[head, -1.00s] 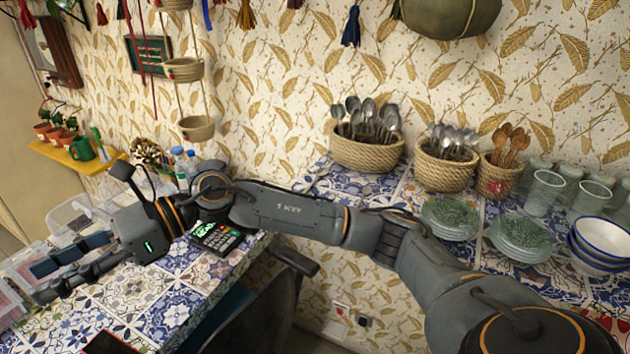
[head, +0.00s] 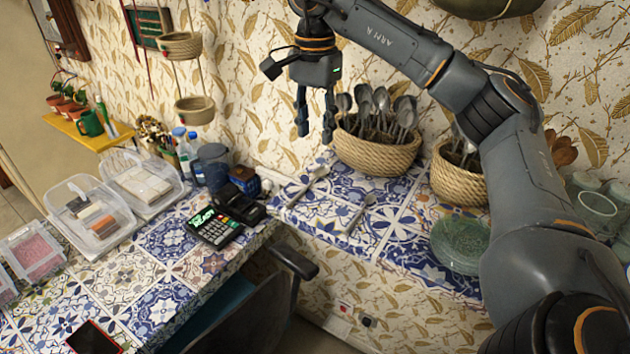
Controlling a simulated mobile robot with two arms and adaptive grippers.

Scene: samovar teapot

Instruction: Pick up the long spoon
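Two metal spoons lie loose on the tiled shelf: one at its left end (head: 306,184) and another nearer the middle (head: 358,214). I cannot tell for sure which is the long spoon. More spoons (head: 378,110) stand in a woven basket (head: 375,150) at the back. My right gripper (head: 315,132) points down, just left of this basket and above the left loose spoon in the picture. Its two fingers are apart with nothing between them. My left gripper is out of view.
A second woven basket (head: 459,182) is partly behind my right arm. Glass plates (head: 459,243) are stacked at the shelf's front. A card terminal (head: 214,227) and clear boxes (head: 92,215) are on the lower left counter. A chair (head: 250,312) stands below the shelf.

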